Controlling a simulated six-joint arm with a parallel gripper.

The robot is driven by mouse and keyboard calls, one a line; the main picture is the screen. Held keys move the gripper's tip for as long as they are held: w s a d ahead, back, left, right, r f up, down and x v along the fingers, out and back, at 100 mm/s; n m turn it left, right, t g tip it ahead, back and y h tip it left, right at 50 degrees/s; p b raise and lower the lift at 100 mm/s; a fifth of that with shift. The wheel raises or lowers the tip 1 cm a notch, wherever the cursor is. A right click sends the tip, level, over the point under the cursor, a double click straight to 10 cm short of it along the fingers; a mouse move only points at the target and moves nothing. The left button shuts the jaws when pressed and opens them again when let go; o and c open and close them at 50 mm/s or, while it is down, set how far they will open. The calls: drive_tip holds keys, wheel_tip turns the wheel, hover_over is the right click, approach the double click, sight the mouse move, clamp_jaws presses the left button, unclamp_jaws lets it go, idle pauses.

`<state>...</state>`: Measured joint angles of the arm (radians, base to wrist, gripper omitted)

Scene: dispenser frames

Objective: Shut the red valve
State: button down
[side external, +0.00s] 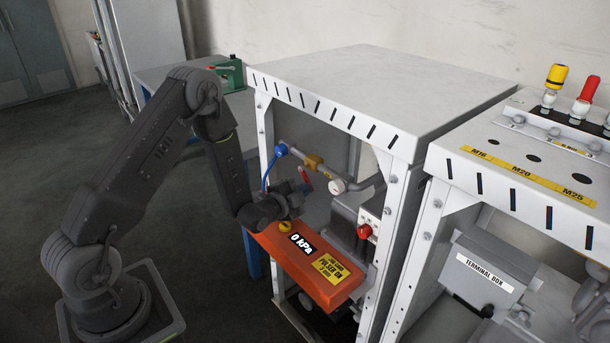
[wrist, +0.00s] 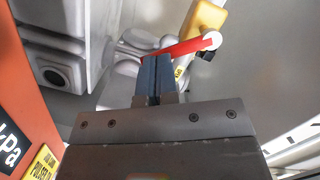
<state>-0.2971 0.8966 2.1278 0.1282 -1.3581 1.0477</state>
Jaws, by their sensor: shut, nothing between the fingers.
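The red valve is a red lever (side external: 306,177) on the pipework inside the white frame. In the wrist view the lever (wrist: 190,47) runs from a white pivot beside a yellow body (wrist: 206,18) down left to behind my fingertips. My gripper (side external: 304,189) reaches into the frame just below the lever. Its blue-grey fingers (wrist: 153,75) are shut together with nothing between them. They overlap the lever's free end in the wrist view; I cannot tell whether they touch it. The fingers hide that end.
A blue-handled valve (side external: 268,170) is left of my gripper. An orange panel (side external: 306,273) reading "0 kPa" lies below it. The frame's white posts (side external: 396,215) bound the opening.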

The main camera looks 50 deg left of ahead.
drive_tip(key=shift+a+f+m+t, duration=0.15)
drive_tip(key=shift+a+f+m, duration=0.15)
drive_tip(key=shift+m, duration=0.45)
drive_tip(key=shift+a+f+m+t, duration=0.15)
drive_tip(key=shift+a+m, duration=0.2)
drive_tip(key=shift+m, duration=0.45)
drive_tip(key=shift+a+f+m+t, duration=0.1)
drive_tip(key=shift+a+f+m, duration=0.2)
drive_tip(key=shift+m, duration=0.45)
idle(0.8)
drive_tip(key=s+d+r, duration=0.1)
drive_tip(key=s+d, duration=0.4)
drive_tip(key=s, duration=0.7)
drive_tip(key=shift+r, duration=0.25)
